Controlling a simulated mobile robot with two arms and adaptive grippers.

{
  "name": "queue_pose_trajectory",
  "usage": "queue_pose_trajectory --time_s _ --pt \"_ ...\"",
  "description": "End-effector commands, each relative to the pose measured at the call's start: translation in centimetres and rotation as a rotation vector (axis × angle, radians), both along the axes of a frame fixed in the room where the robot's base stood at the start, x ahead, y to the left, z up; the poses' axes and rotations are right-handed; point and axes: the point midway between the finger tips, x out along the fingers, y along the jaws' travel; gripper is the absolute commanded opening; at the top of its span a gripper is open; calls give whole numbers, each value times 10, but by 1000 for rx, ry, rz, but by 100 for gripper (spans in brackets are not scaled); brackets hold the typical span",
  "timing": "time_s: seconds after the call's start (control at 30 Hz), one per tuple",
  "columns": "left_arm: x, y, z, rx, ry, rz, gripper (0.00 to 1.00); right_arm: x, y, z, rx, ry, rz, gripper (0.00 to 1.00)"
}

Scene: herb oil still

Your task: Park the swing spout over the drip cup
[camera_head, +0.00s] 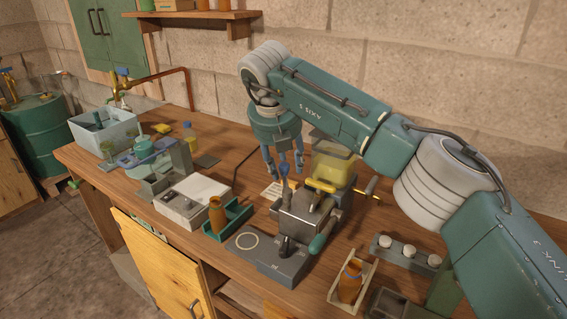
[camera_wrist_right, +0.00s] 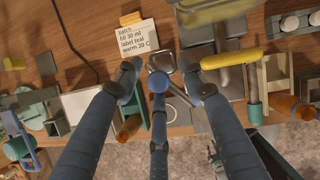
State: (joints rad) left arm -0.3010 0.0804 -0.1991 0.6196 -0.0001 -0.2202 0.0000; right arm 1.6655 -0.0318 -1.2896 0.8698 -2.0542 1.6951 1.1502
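The metal filling machine (camera_head: 305,215) stands on the bench, with a clear tank of yellow liquid (camera_head: 335,165) behind it. A blue knob (camera_head: 285,170) stands on a grey stem at its left and seems to belong to the swing spout; it also shows in the wrist view (camera_wrist_right: 158,83). My right gripper (camera_head: 283,168) points down over this knob. Its three fingers are spread around the knob, and contact cannot be told. In the wrist view a metal-rimmed part (camera_wrist_right: 163,61) lies just beyond the knob; whether it is the drip cup is unclear. My left gripper is not visible.
An amber bottle (camera_head: 217,216) stands in a teal holder left of the machine. Another amber bottle (camera_head: 350,284) sits in a tray at the front right. A yellow lever (camera_head: 320,185) and a teal handle (camera_head: 320,242) stick out near the gripper. A note card (camera_wrist_right: 108,75) lies behind.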

Motion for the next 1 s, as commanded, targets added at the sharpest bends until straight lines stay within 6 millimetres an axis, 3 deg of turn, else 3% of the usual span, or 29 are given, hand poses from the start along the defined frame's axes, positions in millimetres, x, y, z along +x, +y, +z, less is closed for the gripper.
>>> queue_pose_trajectory --time_s 0.27,0.73,1.0 --pt "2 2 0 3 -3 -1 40 -3 2 5 1 1 4 40" --pt "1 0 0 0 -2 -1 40 -35 12 88 2 -3 1 40" --pt "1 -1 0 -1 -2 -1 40 -44 14 110 2 1 -1 40"
